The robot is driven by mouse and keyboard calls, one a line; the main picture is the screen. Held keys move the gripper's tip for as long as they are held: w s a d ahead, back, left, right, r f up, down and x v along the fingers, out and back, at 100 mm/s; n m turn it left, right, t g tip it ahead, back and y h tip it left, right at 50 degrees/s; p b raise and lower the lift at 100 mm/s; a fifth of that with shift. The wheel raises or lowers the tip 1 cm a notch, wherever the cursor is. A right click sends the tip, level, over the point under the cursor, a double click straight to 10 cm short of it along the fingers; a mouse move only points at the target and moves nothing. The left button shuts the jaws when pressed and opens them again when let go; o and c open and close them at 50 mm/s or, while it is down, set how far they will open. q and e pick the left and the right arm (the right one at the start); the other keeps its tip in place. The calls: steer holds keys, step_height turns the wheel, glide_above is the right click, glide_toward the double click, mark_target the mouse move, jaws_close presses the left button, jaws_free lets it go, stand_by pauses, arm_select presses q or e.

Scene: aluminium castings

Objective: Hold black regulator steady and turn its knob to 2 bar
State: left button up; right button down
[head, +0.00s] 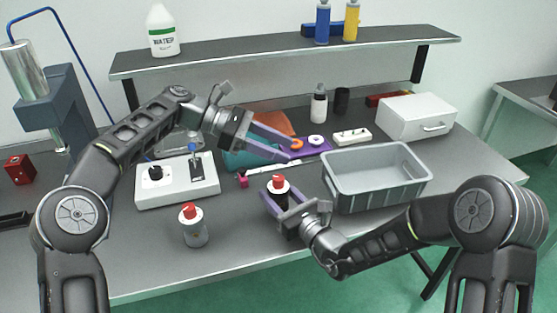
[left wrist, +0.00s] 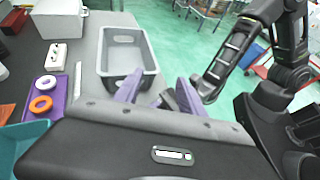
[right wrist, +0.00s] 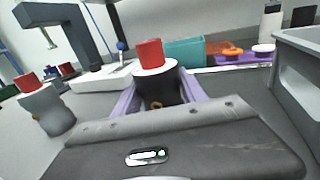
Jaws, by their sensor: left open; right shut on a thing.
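The black regulator (head: 280,200) stands at the front middle of the bench with a red knob (head: 279,183) over a pale collar. My right gripper (head: 281,197) is shut on its body, with a purple finger on each side. In the right wrist view the black body (right wrist: 160,92) is upright between the fingers, and the red knob (right wrist: 149,53) is clear above them. The knob's setting is too small to read. My left gripper (head: 294,150) is open and empty, above and behind the regulator, apart from the knob.
A grey regulator (head: 194,231) with a red knob stands at the front left. A grey bin (head: 376,193) is right of the black regulator. A white control box (head: 178,187), a purple tray (head: 306,148) with rings and a teal bin (head: 236,160) lie behind.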

arm_select(q)
steer(key=shift+r, duration=0.35)
steer(key=s+d+r+n+t, duration=0.2)
steer(key=d+r+n+t, duration=0.2)
steer(key=d+n+t, duration=0.75)
steer(key=s+a+f+n+t+y, duration=0.2)
steer(key=s+a+f+n+y, duration=0.1)
steer(key=s+a+f+y, duration=0.1)
steer(key=s+a+f+n+t+y, duration=0.1)
steer(key=s+a+f+n+y, duration=0.2)
steer(key=s+a+f+y, duration=0.2)
steer(key=a+y, duration=0.2)
steer(key=a, duration=0.2)
steer(key=shift+f+n+t+y, duration=0.25)
steer(key=shift+n+t+y, duration=0.05)
steer(key=shift+n+t, duration=0.05)
